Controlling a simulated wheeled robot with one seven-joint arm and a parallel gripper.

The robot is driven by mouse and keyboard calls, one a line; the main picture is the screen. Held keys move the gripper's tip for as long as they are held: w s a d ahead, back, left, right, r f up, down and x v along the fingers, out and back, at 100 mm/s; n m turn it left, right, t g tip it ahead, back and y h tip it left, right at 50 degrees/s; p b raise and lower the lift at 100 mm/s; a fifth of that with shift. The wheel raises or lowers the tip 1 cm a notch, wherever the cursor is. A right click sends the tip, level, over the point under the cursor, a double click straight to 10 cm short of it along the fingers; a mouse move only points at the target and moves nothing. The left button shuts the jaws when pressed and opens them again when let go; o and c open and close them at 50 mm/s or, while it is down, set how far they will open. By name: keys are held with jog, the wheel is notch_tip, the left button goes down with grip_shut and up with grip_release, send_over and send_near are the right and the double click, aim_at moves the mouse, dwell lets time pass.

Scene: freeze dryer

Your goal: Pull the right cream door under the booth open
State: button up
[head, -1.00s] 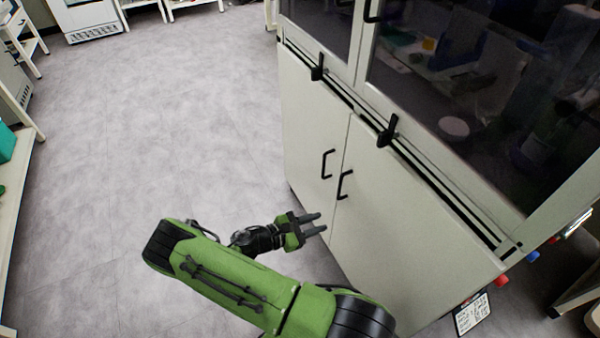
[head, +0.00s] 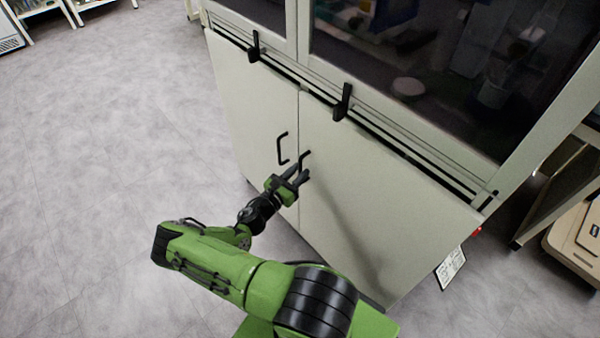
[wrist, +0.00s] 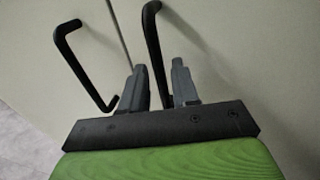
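The right cream door (head: 375,205) under the booth is closed, flush with the left door. Its black bar handle (head: 304,157) is near the seam, and it also shows in the wrist view (wrist: 153,42). My gripper (head: 298,172) is at the lower part of this handle. In the wrist view my gripper (wrist: 159,85) is open, with one finger on each side of the handle's lower part. I cannot tell whether either finger touches the bar.
The left cream door (head: 245,115) is closed, and its black handle (head: 282,148) is just left of my gripper. Black latches (head: 343,102) sit above the doors. Grey floor (head: 100,170) is clear to the left. A wooden cart (head: 575,240) stands at the right.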

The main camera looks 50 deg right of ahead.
jog(key=shift+d, duration=0.7)
grip_shut()
jog(key=shift+a, duration=0.1)
